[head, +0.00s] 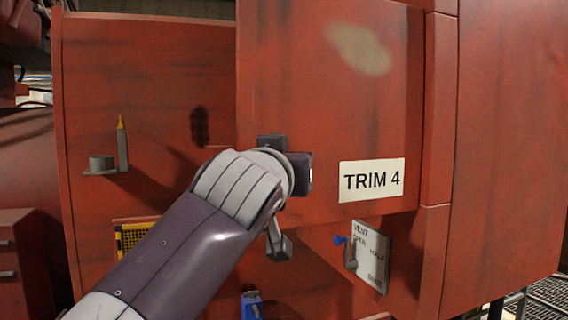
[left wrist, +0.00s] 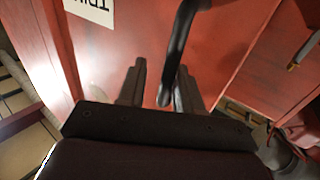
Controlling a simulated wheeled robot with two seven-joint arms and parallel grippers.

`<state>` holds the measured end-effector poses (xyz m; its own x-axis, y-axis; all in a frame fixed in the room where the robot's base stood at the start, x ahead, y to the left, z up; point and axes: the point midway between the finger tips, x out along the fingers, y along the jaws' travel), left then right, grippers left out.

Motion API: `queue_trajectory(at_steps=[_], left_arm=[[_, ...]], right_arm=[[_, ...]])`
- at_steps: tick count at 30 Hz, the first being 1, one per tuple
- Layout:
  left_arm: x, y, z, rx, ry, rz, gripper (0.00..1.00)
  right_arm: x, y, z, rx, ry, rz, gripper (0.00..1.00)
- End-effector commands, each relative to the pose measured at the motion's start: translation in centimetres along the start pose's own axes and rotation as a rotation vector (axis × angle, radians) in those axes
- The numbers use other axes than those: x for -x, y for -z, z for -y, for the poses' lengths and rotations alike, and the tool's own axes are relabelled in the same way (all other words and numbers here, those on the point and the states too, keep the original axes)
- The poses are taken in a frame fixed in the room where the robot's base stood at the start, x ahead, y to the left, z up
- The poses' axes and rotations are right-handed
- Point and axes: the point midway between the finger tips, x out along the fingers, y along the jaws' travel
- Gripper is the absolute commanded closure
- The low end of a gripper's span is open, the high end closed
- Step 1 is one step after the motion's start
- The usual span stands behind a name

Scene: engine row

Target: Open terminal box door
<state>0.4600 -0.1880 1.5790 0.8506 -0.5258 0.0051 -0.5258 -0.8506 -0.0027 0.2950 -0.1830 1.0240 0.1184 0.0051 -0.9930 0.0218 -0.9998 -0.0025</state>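The terminal box door (head: 300,60) is a red panel with a white "TRIM 4" label (head: 371,180), and it looks closed or nearly so in the head view. A dark handle shows as grey end pieces (head: 280,246) above and below my left gripper (head: 300,173), which hides its middle. In the left wrist view the curved black handle (left wrist: 178,45) runs down between the fingers of my left gripper (left wrist: 161,70), closer to the right-hand finger. The fingers stand apart with a gap beside the handle. My right gripper is not in view.
A white plate with a lever (head: 370,257) sits below the label. A yellow grid panel (head: 133,236) and a blue item (head: 252,305) are lower down. Red drawers (head: 22,262) stand at far left.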

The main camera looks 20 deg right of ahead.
Motion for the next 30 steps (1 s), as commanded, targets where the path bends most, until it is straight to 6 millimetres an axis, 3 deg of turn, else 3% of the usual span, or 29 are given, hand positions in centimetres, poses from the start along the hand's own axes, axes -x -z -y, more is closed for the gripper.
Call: queue_trajectory(at_steps=[8, 15, 21, 25, 30], left_arm=[[0.5, -0.4, 0.0, 0.0, 0.0, 0.002, 0.66], [6.4, -0.8, 0.0, 0.002, -0.002, -0.001, 0.66], [11.0, -0.5, 0.1, 0.002, -0.002, 0.001, 0.66], [12.4, -0.3, 0.1, 0.0, 0.0, 0.003, 0.66], [12.7, -0.1, 0.1, 0.001, 0.0, 0.002, 0.66]], right_arm=[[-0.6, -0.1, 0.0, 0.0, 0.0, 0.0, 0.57], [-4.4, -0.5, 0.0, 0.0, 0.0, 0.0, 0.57], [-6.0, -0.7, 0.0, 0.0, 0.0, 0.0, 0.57], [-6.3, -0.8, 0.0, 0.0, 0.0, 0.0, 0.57], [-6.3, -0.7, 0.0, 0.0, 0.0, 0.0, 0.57]])
